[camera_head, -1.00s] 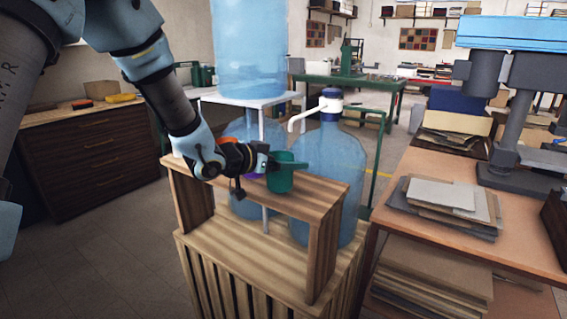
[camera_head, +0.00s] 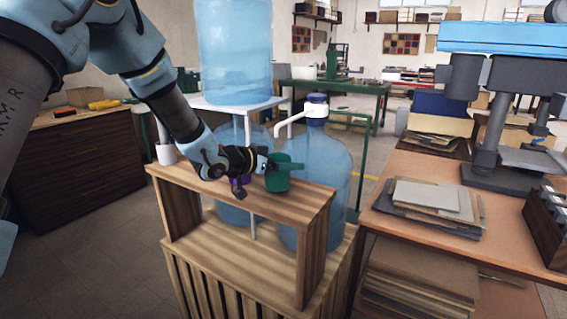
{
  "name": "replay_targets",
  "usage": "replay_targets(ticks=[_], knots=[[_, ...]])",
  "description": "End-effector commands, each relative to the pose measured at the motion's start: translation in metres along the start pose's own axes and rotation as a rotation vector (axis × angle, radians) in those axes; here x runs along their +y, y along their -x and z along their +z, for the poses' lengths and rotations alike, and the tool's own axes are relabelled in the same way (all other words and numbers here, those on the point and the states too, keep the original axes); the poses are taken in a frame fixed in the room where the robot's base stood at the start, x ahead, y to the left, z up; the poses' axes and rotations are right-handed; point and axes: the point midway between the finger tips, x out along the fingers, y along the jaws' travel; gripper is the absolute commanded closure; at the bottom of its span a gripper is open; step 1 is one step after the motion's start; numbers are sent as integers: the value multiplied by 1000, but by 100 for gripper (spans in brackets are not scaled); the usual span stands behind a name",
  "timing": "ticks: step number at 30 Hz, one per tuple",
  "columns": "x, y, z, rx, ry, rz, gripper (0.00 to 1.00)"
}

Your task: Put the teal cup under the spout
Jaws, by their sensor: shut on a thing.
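The teal cup (camera_head: 278,180) is upright over the top board of the wooden stand (camera_head: 300,204). I cannot tell whether its base touches the board. My gripper (camera_head: 280,163) is shut on it, its fingers at the cup's upper part. The white spout (camera_head: 290,119) sticks out left from the pump on the blue water bottle (camera_head: 325,165). Its tip hangs above the cup in the picture, with a gap between; the depth between them is hard to judge.
A purple object (camera_head: 240,181) shows partly behind my gripper. A white cup (camera_head: 166,154) stands at the stand's left end. A large blue bottle (camera_head: 235,55) sits on a white shelf behind. A bench (camera_head: 410,221) with stacked sheets is to the right.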

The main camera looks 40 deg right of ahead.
Motion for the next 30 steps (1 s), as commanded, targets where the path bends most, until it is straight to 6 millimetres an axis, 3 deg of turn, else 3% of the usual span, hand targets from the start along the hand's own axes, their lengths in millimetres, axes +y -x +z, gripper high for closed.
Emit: replay_targets(ticks=[30], knots=[[0, -3, 9, 0, 0, 0, 68]])
